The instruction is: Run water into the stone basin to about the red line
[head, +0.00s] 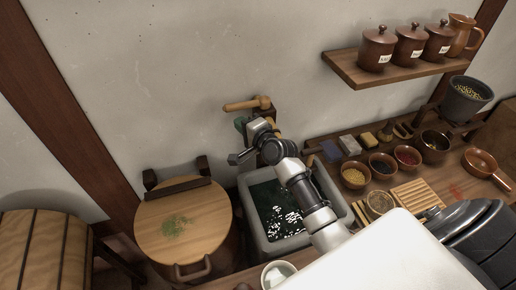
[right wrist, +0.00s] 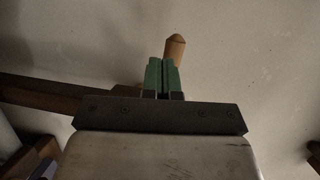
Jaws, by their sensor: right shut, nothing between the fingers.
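The grey stone basin (head: 332,193) stands below the wall, partly hidden by my right arm. Dark water with white glints shows inside it. I cannot make out a red line. A light wooden peg-like tap (head: 247,104) sticks out from the wall above the basin; its rounded end also shows in the right wrist view (right wrist: 174,48). My right gripper (head: 240,123) is just below the tap. Its green fingers (right wrist: 163,78) are shut and empty, close to the peg; I cannot tell whether they touch it. My left gripper is not in view.
A round wooden-lidded tub (head: 186,226) stands left of the basin. On the right, a bench holds several small bowls (head: 355,174) and a slatted wooden rack (head: 416,194). A shelf (head: 395,75) with lidded jars is above. A white cup (head: 277,274) stands in front.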

